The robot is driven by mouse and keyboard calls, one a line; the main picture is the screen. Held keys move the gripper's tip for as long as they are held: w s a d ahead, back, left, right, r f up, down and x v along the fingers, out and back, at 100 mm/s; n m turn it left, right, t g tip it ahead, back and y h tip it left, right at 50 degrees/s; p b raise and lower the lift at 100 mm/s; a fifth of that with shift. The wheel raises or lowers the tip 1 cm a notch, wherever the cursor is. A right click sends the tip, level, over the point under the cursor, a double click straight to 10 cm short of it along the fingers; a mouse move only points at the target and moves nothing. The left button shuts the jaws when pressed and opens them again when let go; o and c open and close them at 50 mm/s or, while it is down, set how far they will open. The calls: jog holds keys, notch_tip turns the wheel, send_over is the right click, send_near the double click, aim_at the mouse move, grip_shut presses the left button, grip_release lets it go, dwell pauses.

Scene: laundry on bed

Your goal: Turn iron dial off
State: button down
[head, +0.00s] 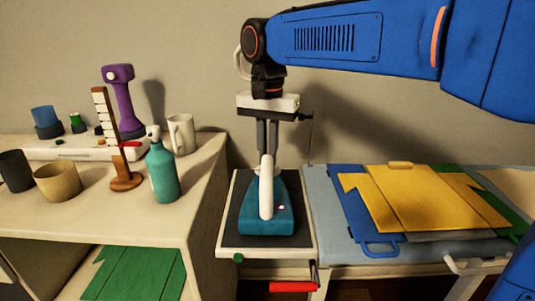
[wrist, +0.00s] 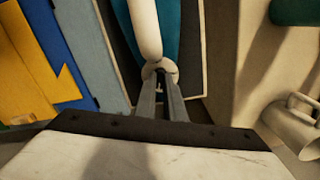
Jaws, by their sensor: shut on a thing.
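The teal iron (head: 252,224) with its white handle (head: 267,190) sits on a dark pad on a small stand, with a small red spot glowing on its body. My gripper (head: 267,150) reaches straight down behind the far end of the handle. In the wrist view my gripper's fingers (wrist: 160,88) close together on a pale round piece, the dial (wrist: 152,70), at the base of the handle (wrist: 145,25). The dial's marking cannot be read, and the fingers partly hide it. In the head view the handle hides the fingertips.
Right is a board (head: 320,200) with folded blue and yellow cloth (head: 400,200). A red handle (head: 293,287) sticks out below the iron's stand.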

jog(key=n, duration=0.5)
jog(key=shift+n, duration=0.3)
jog(key=n, duration=0.9)
jog(key=shift+n, duration=0.4)
jog(key=n, duration=0.4)
jog(key=shift+n, duration=0.3)
jog(key=n, duration=0.4)
jog(key=shift+n, duration=0.3)
jog(key=n, duration=1)
jog(key=shift+n, duration=2.6)
